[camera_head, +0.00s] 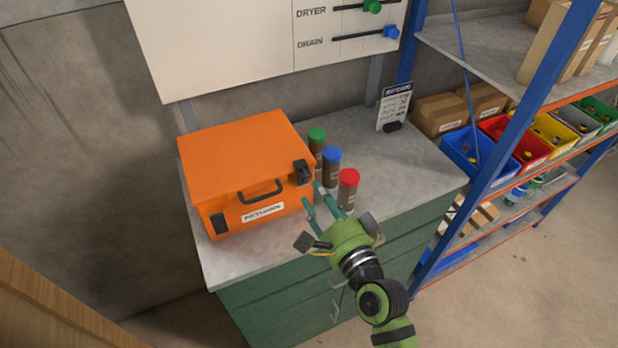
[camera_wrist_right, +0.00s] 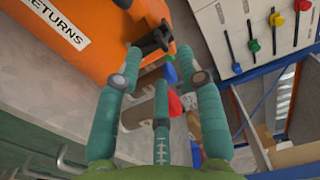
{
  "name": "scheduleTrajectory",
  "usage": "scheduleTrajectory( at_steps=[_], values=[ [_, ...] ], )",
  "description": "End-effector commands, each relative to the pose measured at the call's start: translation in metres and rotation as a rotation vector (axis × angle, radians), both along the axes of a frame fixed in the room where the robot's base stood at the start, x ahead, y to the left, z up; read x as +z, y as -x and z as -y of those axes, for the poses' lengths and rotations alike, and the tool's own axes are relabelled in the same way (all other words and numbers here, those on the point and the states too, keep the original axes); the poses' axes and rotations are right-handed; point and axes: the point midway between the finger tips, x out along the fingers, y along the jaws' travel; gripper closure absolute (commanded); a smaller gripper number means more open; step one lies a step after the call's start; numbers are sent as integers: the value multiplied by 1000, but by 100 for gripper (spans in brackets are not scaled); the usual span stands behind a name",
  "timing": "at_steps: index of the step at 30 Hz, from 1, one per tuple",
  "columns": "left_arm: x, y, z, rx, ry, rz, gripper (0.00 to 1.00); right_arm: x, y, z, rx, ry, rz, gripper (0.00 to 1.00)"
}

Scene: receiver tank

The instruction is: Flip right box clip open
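The orange box (camera_head: 235,165) stands on the grey bench top with its lid down. Its right clip (camera_head: 302,172) is black, at the front right corner, and sticks up and out near the lid edge; its left clip (camera_head: 218,223) lies flat against the front. My left gripper is not in view.
Jars with green (camera_head: 317,140), blue (camera_head: 331,166) and red (camera_head: 348,187) lids stand close right of the box, near the fingers. A small sign (camera_head: 394,106) stands at the back of the bench. A blue shelf rack (camera_head: 488,165) with bins stands to the right.

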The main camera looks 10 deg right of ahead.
Motion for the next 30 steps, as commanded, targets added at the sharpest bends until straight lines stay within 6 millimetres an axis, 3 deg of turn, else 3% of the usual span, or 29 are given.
scheduleTrajectory(
  at_steps=[9, 21, 24, 30],
  values=[
    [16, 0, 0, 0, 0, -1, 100, 2, -44, -14, 1, 4, 0, 61],
    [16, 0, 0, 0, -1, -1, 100, -1, -52, -17, 0, 6, -1, 61],
    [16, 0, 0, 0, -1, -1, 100, -1, -52, -17, 0, 7, -1, 100],
    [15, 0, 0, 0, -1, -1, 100, -2, -51, -17, 0, 6, 0, 100]
  ],
)
